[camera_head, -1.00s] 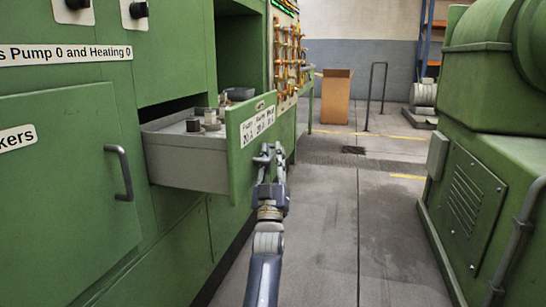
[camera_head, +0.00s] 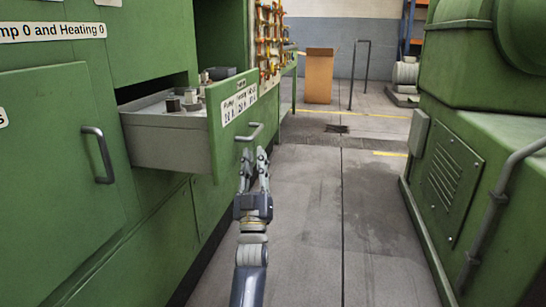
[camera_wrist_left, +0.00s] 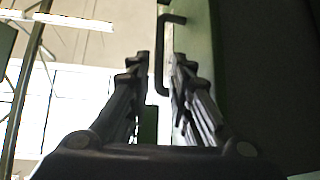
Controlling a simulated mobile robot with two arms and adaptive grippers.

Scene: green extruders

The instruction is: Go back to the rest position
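My left gripper (camera_head: 254,170) is in front of the open drawer (camera_head: 170,145), just below and apart from its grey handle (camera_head: 250,132). Its two fingers are spread with nothing between them. In the left wrist view the open fingers (camera_wrist_left: 160,80) point up past the drawer handle (camera_wrist_left: 168,50), which stands beyond the fingertips. The drawer is pulled out of the green cabinet and holds several small dark and metal parts (camera_head: 190,98). A white label (camera_head: 239,103) is on its front. My right gripper is not in view.
The green cabinet (camera_head: 60,180) with another handle (camera_head: 100,155) runs along the left. A large green machine (camera_head: 470,170) stands on the right. The grey floor (camera_head: 310,220) between them is clear. A cardboard box (camera_head: 318,76) and a metal rail (camera_head: 360,70) stand farther back.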

